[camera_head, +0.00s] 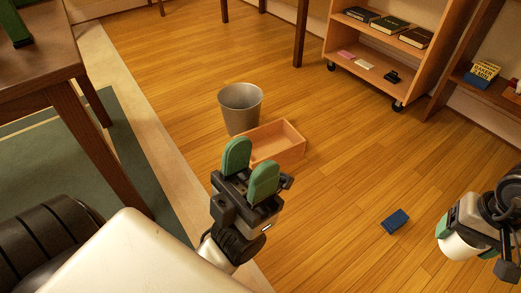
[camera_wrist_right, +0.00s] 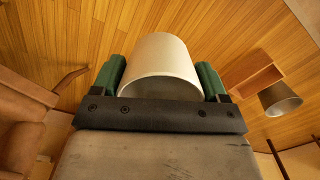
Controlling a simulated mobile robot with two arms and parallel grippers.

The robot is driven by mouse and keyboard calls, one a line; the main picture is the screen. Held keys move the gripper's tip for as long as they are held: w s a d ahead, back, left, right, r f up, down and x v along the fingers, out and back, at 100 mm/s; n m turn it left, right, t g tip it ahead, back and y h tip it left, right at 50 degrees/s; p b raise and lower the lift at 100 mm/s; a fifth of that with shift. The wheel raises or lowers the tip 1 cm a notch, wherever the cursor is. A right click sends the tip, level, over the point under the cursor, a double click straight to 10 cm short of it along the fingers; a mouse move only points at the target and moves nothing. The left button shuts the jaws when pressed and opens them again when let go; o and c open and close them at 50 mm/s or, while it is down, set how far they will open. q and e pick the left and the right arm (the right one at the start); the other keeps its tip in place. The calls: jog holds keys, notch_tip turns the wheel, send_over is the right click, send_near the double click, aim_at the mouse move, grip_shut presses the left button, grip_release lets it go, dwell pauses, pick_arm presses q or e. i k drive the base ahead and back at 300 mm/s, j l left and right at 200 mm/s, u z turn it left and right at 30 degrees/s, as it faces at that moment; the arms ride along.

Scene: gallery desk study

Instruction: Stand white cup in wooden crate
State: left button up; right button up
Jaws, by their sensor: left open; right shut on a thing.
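The white cup (camera_head: 462,238) is at the right edge of the head view, held by my right gripper (camera_head: 466,236). In the right wrist view the white cup (camera_wrist_right: 160,68) sits between the green fingers of the right gripper (camera_wrist_right: 162,82). The wooden crate (camera_head: 278,143) stands on the floor near the middle of the head view, its left part hidden behind my left gripper (camera_head: 250,168). The crate (camera_wrist_right: 243,80) also shows at the right of the wrist view, well apart from the cup. My left gripper is open and empty, in front of the crate.
A grey metal bin (camera_head: 240,105) stands just behind the crate. A blue block-like item (camera_head: 396,221) lies on the floor at the right. A wheeled shelf (camera_head: 385,55) stands at the back, a wooden table (camera_head: 40,60) at the left. The floor between crate and cup is mostly clear.

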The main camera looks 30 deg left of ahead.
aim_at(269, 151)
jog(key=i+u, duration=0.1)
jog(key=u, duration=0.3)
jog(key=i+u, duration=0.15)
jog(key=u, duration=0.3)
jog(key=i+u, duration=0.1)
jog(key=u, duration=0.3)
jog(key=i+l+u, duration=0.1)
jog(key=u, duration=0.3)
jog(key=i+l+u, duration=0.2)
jog(key=i+l, duration=0.2)
jog(key=l, duration=0.2)
jog(key=i+l+u, duration=0.1)
jog(key=l, duration=0.25)
jog(key=i+l+u, duration=0.1)
jog(key=i+l, duration=0.15)
jog(key=i+l+u, duration=0.1)
jog(key=l, duration=0.3)
jog(key=i, duration=0.1)
